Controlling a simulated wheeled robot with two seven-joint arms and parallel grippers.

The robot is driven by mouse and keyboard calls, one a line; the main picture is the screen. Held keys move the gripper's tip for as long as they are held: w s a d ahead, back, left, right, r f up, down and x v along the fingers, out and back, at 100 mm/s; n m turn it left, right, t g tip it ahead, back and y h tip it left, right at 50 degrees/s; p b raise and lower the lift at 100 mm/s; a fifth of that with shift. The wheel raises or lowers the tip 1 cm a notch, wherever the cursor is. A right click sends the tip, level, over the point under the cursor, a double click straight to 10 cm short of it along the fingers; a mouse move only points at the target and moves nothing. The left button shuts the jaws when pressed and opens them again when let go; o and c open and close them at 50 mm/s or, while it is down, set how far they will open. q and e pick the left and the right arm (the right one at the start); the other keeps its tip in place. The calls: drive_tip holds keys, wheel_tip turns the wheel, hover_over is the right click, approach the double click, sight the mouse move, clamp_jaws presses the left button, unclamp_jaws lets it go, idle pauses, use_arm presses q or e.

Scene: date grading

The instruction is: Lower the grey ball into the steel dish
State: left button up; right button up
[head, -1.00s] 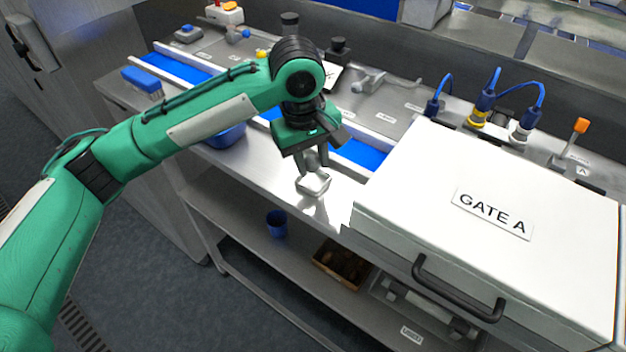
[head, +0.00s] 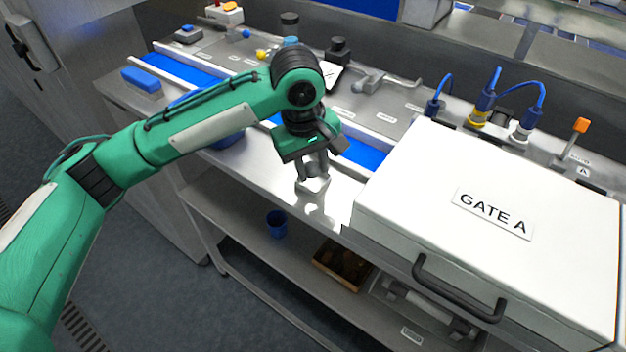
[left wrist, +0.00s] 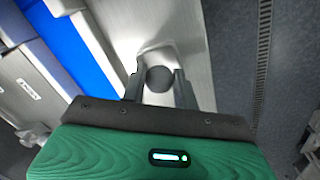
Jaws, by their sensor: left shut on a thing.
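My left gripper (head: 313,172) is over the steel dish (head: 314,187), which sits on the steel bench near its front edge. In the left wrist view the fingers (left wrist: 158,84) are shut on the dark grey ball (left wrist: 159,78), one finger on each side of it. The dish (left wrist: 152,48) shows behind the ball there, and the ball lies within its outline. I cannot tell whether the ball touches the dish. In the head view the fingers hide most of the ball. My right gripper is not in view.
A large white box marked GATE A (head: 500,190) stands to the right of the dish. A blue belt (head: 358,153) runs behind it. A blue cup (head: 276,224) and a brown tray (head: 318,262) are on the shelf below. The bench front edge is close.

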use_arm(q)
drive_tip(key=shift+f, duration=0.45)
idle(0.3)
drive_tip(key=o, duration=1.1)
drive_tip(key=shift+a+r+b, duration=0.1)
drive_tip(key=shift+r+b, duration=0.2)
drive_tip(key=shift+r, duration=0.15)
drive_tip(key=shift+s+a+r+b, duration=0.15)
drive_tip(key=shift+r+b, duration=0.3)
drive_tip(key=shift+r, duration=1.7)
drive_tip(key=shift+s+a+r+b, duration=0.1)
drive_tip(key=shift+a+r+b, duration=0.3)
drive_tip(key=shift+r, duration=1.75)
drive_tip(key=shift+s+a+r+b, duration=0.1)
drive_tip(key=shift+r+b, duration=0.45)
drive_tip(key=shift+r, duration=1.6)
